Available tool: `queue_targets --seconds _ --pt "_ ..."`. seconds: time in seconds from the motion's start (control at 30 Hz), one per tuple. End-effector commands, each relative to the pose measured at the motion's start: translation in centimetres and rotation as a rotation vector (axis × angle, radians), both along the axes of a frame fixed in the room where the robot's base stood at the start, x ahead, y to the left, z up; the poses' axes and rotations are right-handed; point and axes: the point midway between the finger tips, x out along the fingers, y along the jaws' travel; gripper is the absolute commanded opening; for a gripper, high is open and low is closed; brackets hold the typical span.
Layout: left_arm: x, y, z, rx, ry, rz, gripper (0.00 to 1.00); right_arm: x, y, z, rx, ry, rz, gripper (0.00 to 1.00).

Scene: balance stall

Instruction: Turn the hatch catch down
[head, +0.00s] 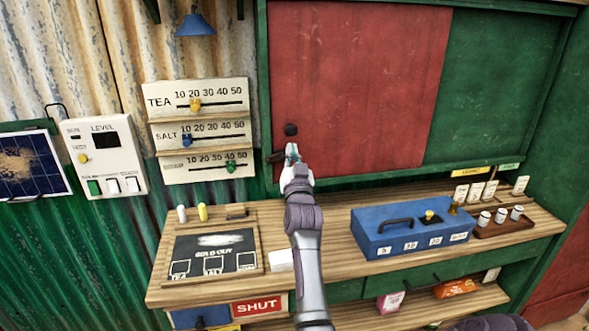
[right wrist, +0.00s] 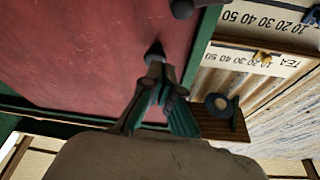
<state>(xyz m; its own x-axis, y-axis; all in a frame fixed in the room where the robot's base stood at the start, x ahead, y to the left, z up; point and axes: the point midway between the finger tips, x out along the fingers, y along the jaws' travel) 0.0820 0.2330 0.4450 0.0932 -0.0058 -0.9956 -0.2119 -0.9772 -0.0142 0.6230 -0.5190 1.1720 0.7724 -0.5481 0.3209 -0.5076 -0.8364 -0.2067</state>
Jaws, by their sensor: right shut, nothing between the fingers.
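The hatch catch (head: 274,157) is a dark brown bar by the green frame at the lower left of the red hatch panel (head: 360,80). It lies roughly level and is partly hidden behind my right gripper. A dark round knob (head: 291,129) sits on the panel just above. My right gripper (head: 292,150) is shut and empty, just right of the catch. In the right wrist view, which is upside down, the shut fingertips (right wrist: 156,62) are close to the knob (right wrist: 155,50); contact is unclear. The catch (right wrist: 182,8) shows at the top edge. My left gripper is not in view.
Slider scales (head: 198,95) hang left of the hatch. A wooden counter (head: 345,225) below holds a blue cash box (head: 385,237), a blackboard (head: 190,257) and a tray (head: 515,228) with small pots. A green panel (head: 500,90) stands right of the red one.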

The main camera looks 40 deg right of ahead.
Motion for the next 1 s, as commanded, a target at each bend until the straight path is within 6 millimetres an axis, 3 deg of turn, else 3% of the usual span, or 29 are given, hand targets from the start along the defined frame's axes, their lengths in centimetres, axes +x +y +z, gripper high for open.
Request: queue_targets --seconds 0.2,0.37,1.0 --pt "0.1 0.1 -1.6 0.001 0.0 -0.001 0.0 -3.4 2.4 -1.6 -0.002 -0.003 -0.001 0.0" --pt "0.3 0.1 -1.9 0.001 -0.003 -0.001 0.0 -4.7 3.3 -2.0 -0.002 -0.003 -0.001 0.0" --pt "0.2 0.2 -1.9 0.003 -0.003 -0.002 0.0 -5.1 3.6 -2.0 -0.002 -0.003 -0.001 0.0"
